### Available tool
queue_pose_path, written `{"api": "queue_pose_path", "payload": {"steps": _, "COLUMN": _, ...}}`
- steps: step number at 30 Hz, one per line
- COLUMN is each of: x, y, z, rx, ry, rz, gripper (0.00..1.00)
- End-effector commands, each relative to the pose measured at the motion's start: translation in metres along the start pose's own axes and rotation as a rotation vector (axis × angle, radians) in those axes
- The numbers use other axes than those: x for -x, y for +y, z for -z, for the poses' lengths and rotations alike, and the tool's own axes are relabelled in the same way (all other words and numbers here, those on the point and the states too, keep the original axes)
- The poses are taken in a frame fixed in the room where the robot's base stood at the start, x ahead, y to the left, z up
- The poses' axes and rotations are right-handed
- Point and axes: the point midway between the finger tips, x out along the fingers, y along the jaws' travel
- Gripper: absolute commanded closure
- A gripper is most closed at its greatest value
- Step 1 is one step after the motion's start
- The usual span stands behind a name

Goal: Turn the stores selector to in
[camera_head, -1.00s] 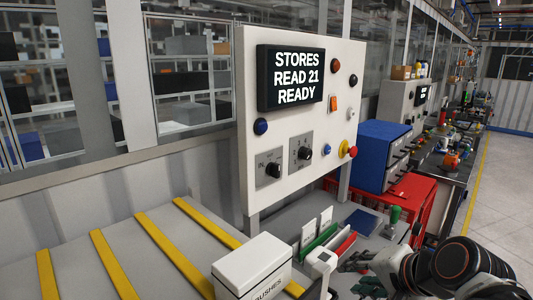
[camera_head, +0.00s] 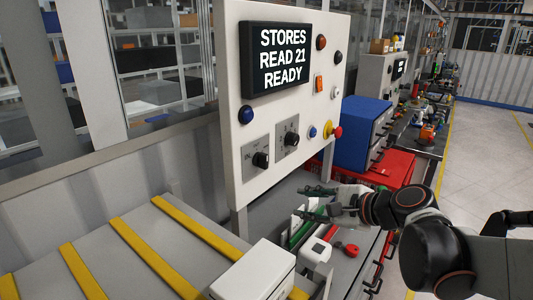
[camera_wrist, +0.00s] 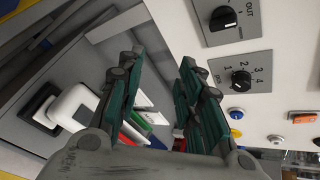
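The stores selector (camera_head: 260,160) is a black knob on a grey plate, low on the left of the white panel (camera_head: 225,70). In the wrist view the selector (camera_wrist: 223,18) is at the top, with OUT printed beside it; I cannot tell surely where it points. A second knob (camera_head: 290,139), numbered 1 to 4, is beside it and also shows in the wrist view (camera_wrist: 241,80). My gripper (camera_head: 318,203), with green-padded fingers, is open and empty, in front of and below the panel, to the right of the selector and apart from it.
The display (camera_head: 276,60) reads STORES READ 21 READY. A red mushroom button (camera_head: 336,132) on a yellow base juts from the panel's lower right. Below my gripper are upright folders (camera_head: 300,232) and a white device (camera_head: 316,250). A white box (camera_head: 255,272) stands in front.

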Motion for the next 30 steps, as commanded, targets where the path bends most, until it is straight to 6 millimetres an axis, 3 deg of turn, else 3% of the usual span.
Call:
{"api": "queue_pose_path", "payload": {"steps": 12, "x": 0.002, "y": -0.059, "z": -0.011, "rx": -0.724, "ry": -0.383, "rz": 0.062, "gripper": 0.67}}
{"api": "queue_pose_path", "payload": {"steps": 15, "x": 0.005, "y": -0.066, "z": -0.013, "rx": -0.821, "ry": -0.45, "rz": 0.058, "gripper": 0.67}}
{"api": "queue_pose_path", "payload": {"steps": 23, "x": -0.006, "y": -0.073, "z": -0.019, "rx": -0.873, "ry": -0.487, "rz": 0.05, "gripper": 0.67}}
{"api": "queue_pose_path", "payload": {"steps": 30, "x": -0.046, "y": -0.082, "z": -0.036, "rx": -0.87, "ry": -0.487, "rz": 0.049, "gripper": 0.67}}
